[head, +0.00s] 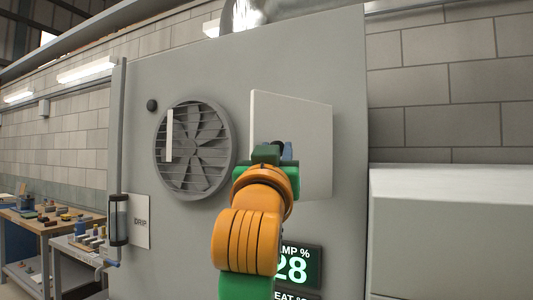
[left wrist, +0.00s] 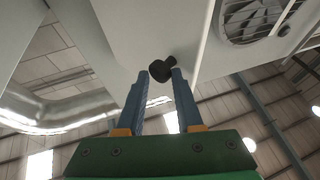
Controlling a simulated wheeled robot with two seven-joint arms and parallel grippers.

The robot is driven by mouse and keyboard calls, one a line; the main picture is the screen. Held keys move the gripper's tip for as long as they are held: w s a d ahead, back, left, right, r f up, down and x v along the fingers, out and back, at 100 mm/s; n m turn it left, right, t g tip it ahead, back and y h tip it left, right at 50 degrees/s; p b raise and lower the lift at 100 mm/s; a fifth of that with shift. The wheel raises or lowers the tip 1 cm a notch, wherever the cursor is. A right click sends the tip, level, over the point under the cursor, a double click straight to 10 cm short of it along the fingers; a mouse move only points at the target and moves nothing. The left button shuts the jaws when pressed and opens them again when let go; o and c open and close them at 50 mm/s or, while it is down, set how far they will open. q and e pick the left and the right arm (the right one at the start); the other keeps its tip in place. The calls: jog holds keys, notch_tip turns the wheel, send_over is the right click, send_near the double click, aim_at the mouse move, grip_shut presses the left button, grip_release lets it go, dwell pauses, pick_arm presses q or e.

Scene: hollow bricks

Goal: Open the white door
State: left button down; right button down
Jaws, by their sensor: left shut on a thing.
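The white door (head: 300,120) is a plain square panel on the front of a large grey cabinet. Its top edge slopes against the cabinet's lines, so it looks partly swung out, with its left edge nearer me. It also shows in the left wrist view (left wrist: 150,30). My left gripper (head: 274,150) is in front of the door's lower left part, and my orange and green arm hides that corner. In the left wrist view its blue fingers are shut on the door's dark round knob (left wrist: 161,70). My right gripper is not in view.
The cabinet front (head: 210,85) bears a round fan grille (head: 195,147) left of the door and a lit display (head: 300,267) below. A sight tube (head: 118,220) is at its left edge. Benches with tools (head: 50,218) stand far left. A pale box (head: 450,190) is at the right.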

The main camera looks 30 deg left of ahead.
pick_arm(q)
jog(key=shift+s+d+r, duration=0.15)
jog(key=shift+d, duration=0.25)
jog(key=c, duration=1)
grip_release()
jog(key=o, duration=0.3)
jog(key=shift+w+d, duration=0.2)
jog(key=shift+o, duration=0.8)
jog(key=shift+w+d, duration=0.2)
jog(key=shift+d, duration=0.2)
jog(key=shift+s, duration=0.15)
